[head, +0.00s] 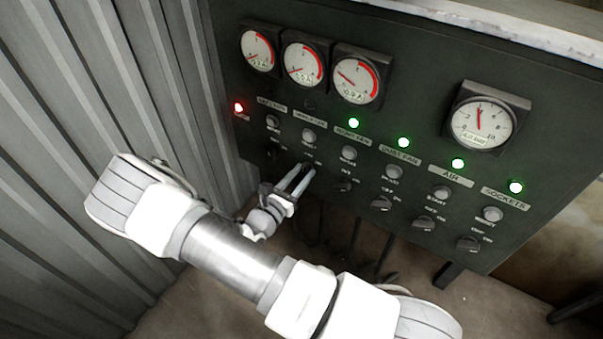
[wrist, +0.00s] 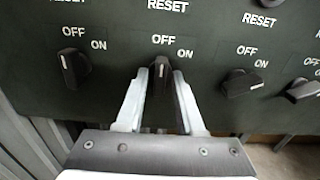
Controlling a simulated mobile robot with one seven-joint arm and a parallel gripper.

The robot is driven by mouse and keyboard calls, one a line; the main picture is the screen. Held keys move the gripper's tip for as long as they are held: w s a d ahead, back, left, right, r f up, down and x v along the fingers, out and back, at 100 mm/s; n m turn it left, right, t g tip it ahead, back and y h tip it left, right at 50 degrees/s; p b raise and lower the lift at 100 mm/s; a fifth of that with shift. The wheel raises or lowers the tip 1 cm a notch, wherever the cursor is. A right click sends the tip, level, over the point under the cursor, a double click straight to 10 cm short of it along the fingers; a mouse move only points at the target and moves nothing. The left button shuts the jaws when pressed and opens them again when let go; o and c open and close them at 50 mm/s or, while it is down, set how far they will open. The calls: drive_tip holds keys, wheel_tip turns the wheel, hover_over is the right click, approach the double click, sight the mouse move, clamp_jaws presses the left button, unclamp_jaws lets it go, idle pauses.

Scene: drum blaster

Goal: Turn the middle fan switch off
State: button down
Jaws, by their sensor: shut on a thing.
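The gripped knob is a dark rotary switch (wrist: 160,80) in the second column from the left of the control panel (head: 420,100). In the wrist view my gripper (wrist: 161,72) has one finger on each side of this knob, shut on it. Its white pointer mark stands nearly upright, toward OFF rather than ON. In the head view my gripper (head: 302,172) reaches the panel's lower left and mostly hides that knob. The lamp above that column (head: 309,104) looks dark. The column's name label is too blurred to read.
A left neighbour knob (wrist: 75,68) points near OFF; the right neighbour knob (wrist: 241,83) is turned toward ON. Green lamps light the columns to the right, including DUST FAN (head: 403,142). A red lamp (head: 238,107) glows at left. A corrugated wall (head: 120,80) stands left.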

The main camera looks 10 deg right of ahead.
drive_tip(key=c, duration=0.8)
unclamp_jaws()
drive_tip(key=shift+c, duration=0.2)
drive_tip(key=shift+s+a, duration=0.1)
drive_tip(key=v, duration=1.7)
drive_tip(key=shift+s+r, duration=0.1)
drive_tip(key=shift+r, duration=0.05)
